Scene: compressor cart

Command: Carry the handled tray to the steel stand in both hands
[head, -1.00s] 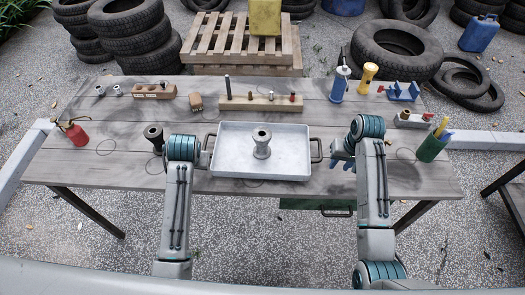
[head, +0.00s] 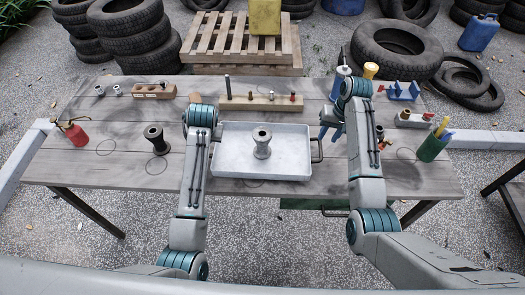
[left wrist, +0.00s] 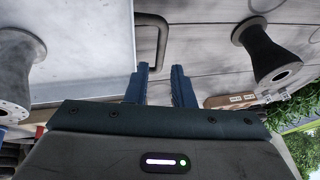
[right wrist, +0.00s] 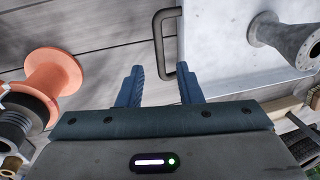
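The handled tray (head: 285,168) is a pale grey shallow tray lying on the wooden table, with a flanged metal spool (head: 262,143) standing in it. Its right handle (head: 318,149) shows in the head view; my left arm covers the left one there. My right gripper (head: 332,128) is open and empty, beyond the right handle; in the right wrist view the handle (right wrist: 163,45) is ahead of its fingers. My left gripper (left wrist: 160,68) is open and empty, its fingers near the left handle (left wrist: 152,38) in the left wrist view. I cannot identify the steel stand for sure.
A dark-framed table edge (head: 505,185) shows at the right. On the wooden table (head: 90,165) are another dark spool (head: 156,139), a red oil can (head: 74,131), a green pen cup (head: 433,146) and a wooden block with pegs (head: 262,102). An orange spool (right wrist: 52,80) is near my right gripper.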

